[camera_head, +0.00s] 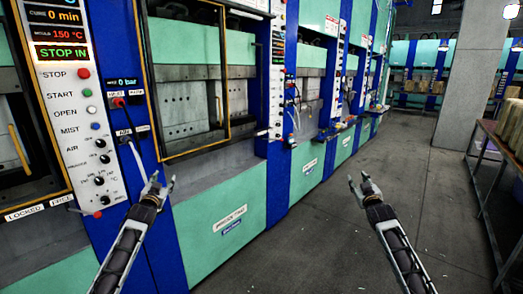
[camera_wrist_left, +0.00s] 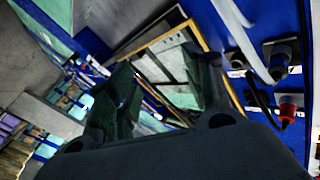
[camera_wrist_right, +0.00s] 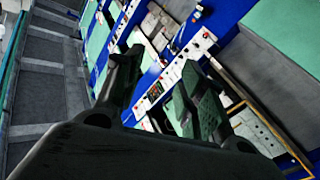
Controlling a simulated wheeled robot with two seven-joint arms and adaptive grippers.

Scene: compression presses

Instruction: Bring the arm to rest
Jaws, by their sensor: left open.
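My left gripper (camera_head: 158,186) is open and empty in the head view, in front of the blue post between two presses. Its two spread fingers also show in the left wrist view (camera_wrist_left: 165,95), with nothing between them. My right gripper (camera_head: 364,188) is open and empty over the grey floor in the aisle. Its fingers also show apart in the right wrist view (camera_wrist_right: 160,95). Both forearms reach forward from the bottom of the head view, and neither gripper visibly touches anything.
The nearest press has a control panel (camera_head: 80,110) with buttons and knobs at left. A yellow-framed press window (camera_head: 188,100) is beside it. Hoses and connectors (camera_head: 125,110) stick out near my left gripper. A table (camera_head: 497,150) and a concrete pillar (camera_head: 462,80) stand at right. The aisle floor (camera_head: 330,240) is clear.

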